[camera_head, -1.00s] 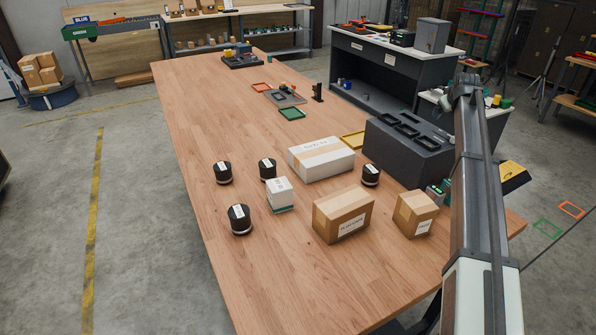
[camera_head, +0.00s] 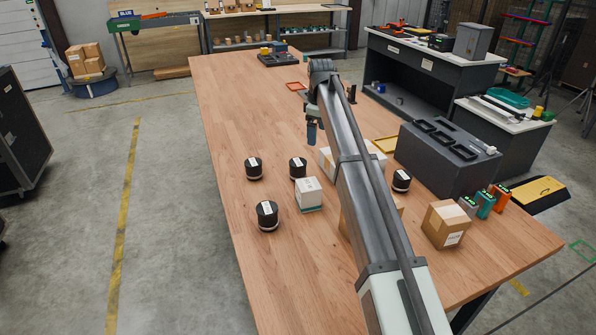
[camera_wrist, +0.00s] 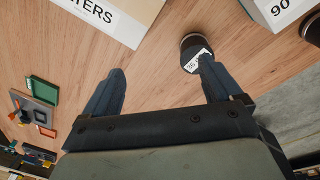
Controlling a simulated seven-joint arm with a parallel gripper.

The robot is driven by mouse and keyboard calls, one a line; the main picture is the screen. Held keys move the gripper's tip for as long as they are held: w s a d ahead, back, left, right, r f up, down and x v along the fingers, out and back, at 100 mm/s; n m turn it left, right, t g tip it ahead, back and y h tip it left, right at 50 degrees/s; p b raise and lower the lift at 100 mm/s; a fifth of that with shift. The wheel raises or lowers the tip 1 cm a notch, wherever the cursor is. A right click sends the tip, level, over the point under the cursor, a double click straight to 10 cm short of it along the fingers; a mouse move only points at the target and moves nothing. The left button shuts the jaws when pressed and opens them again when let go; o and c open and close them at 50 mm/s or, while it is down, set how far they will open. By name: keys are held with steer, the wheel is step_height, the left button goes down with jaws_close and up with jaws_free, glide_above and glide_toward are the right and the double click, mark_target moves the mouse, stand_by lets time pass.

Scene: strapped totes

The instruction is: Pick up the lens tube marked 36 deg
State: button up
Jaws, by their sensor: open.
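A short black lens tube (camera_wrist: 193,46) with a white label reading 36 stands on the wood table in the wrist view. My right-hand finger partly covers the rest of its label. In the head view it appears to be the tube (camera_head: 298,168) between the long white box and the small white carton. My gripper (camera_wrist: 162,68) is open and empty, pointing down above the table. In the head view my gripper (camera_head: 311,131) hangs beyond this tube. Other black tubes stand at left (camera_head: 254,168), nearer (camera_head: 268,215) and right (camera_head: 401,180); their labels are unreadable here.
The small white carton (camera_head: 310,197) stands close on the near side. A brown carton (camera_head: 446,224) and dark case (camera_head: 447,153) stand to the right.

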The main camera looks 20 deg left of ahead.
steer(key=n+g, duration=0.1)
glide_above(300, 163)
steer(key=shift+a+f+h, duration=0.1)
steer(key=shift+f+h, duration=0.2)
steer(key=shift+f, duration=0.25)
step_height(300, 163, down, 8)
steer(key=shift+r, duration=0.1)
steer(key=shift+a+f, duration=0.15)
steer(key=shift+f, duration=1.3)
steer(key=shift+a+f, duration=0.15)
steer(key=shift+f, duration=1.25)
steer(key=shift+w, duration=0.1)
steer(key=shift+c, duration=0.3)
steer(key=c, duration=1.2)
steer(key=shift+c, duration=0.2)
